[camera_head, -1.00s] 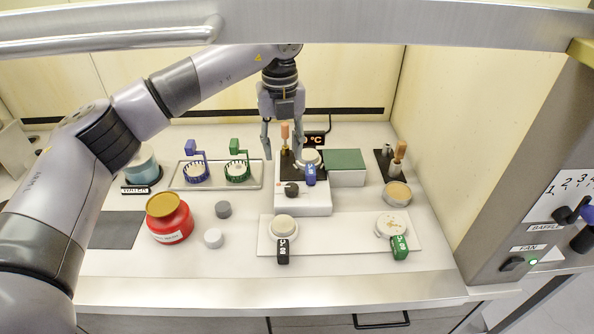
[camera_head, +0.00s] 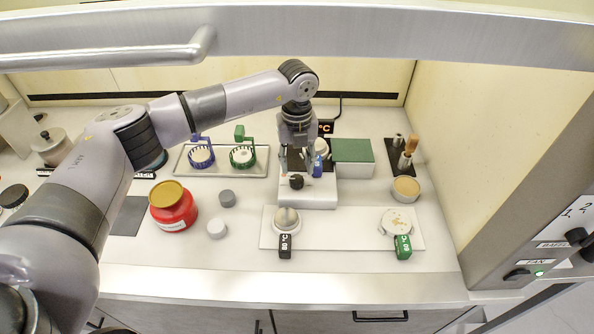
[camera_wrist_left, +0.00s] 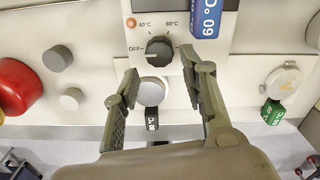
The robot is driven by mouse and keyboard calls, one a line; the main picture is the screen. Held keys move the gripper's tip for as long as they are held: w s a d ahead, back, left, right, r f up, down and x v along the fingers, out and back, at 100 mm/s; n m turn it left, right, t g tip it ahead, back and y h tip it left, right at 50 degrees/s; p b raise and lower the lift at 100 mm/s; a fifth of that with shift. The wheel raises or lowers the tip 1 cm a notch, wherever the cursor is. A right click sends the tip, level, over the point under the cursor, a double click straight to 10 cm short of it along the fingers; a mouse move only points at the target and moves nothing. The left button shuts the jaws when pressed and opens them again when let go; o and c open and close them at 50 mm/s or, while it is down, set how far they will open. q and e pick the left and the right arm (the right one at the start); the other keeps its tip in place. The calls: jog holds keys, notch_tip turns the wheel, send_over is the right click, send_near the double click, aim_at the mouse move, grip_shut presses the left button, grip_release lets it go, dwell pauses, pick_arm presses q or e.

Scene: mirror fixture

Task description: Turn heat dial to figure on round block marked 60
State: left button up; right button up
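The heat dial (camera_head: 296,182) is a black knob on the front of a white hotplate (camera_head: 316,203). In the left wrist view the dial (camera_wrist_left: 160,54) has a white pointer line toward OFF; 40°C and another temperature mark sit above it. My left gripper (camera_head: 297,164) is above the dial. Its fingers (camera_wrist_left: 160,68) are open on either side of the dial, apart from it. My right gripper is not in view.
A white plate (camera_head: 345,240) in front holds round blocks with a black tag (camera_head: 285,246) and a green tag (camera_head: 402,247). A green-topped box (camera_head: 352,151) stands beside the hotplate.

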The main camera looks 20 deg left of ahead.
aim_at(297, 180)
pick_arm(q)
notch_tip(297, 180, down, 4)
jog(key=shift+s+f+p, duration=0.1)
jog(key=shift+p, duration=0.4)
jog(key=shift+f, duration=0.65)
jog(key=c, duration=0.9)
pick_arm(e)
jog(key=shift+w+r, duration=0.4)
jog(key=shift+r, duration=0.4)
